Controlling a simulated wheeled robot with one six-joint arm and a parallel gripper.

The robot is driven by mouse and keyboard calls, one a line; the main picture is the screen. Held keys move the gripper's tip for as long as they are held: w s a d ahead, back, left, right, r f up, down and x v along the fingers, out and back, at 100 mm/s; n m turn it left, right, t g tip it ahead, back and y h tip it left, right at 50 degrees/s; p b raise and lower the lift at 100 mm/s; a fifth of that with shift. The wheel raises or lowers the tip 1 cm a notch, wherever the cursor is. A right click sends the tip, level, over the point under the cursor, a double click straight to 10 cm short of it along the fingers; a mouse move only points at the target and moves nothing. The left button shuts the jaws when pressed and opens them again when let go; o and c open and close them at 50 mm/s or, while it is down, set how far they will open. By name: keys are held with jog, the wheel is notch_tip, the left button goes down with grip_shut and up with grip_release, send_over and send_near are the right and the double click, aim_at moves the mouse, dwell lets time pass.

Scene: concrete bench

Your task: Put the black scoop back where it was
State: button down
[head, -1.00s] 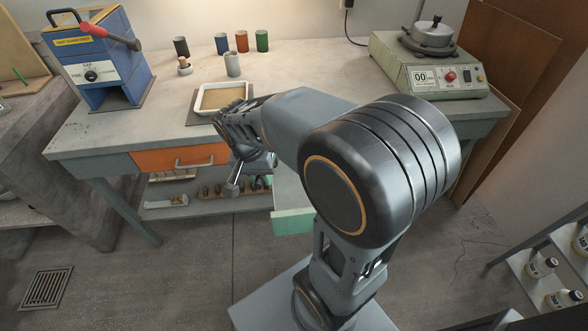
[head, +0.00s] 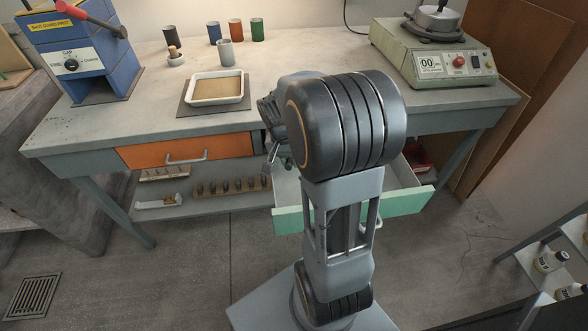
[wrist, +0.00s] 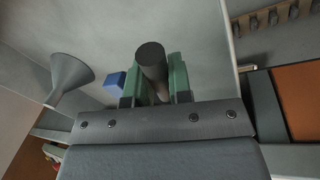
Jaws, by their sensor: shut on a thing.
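My gripper (wrist: 160,78) is shut on a dark cylinder, the part of the black scoop (wrist: 151,60) that shows between its green-padded fingers in the wrist view. The rest of the scoop is hidden. Below my gripper is the grey inside of the open drawer (head: 404,203), which has a pale green front. A grey funnel (wrist: 70,76) and a small blue block (wrist: 115,81) show left of the fingers in the wrist view. In the head view my arm hides most of my gripper and the drawer's middle.
A shut orange drawer (head: 150,153) is left of the open one. On the bench stand a tray of brown material (head: 219,101), a blue press (head: 110,72), several cups and a hotplate (head: 430,69). The shelf below holds a rack of dark pieces (head: 225,187).

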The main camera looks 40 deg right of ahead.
aim_at(296, 175)
jog(key=shift+w+d+f, duration=0.15)
jog(key=shift+d+f, duration=0.25)
jog(key=shift+f, duration=0.1)
jog(key=shift+d+f+b, duration=0.2)
jog(key=shift+f+b, duration=0.4)
jog(key=shift+f, duration=1.15)
jog(key=shift+f, duration=0.15)
jog(key=c, duration=1)
grip_release()
jog(key=shift+c, duration=0.2)
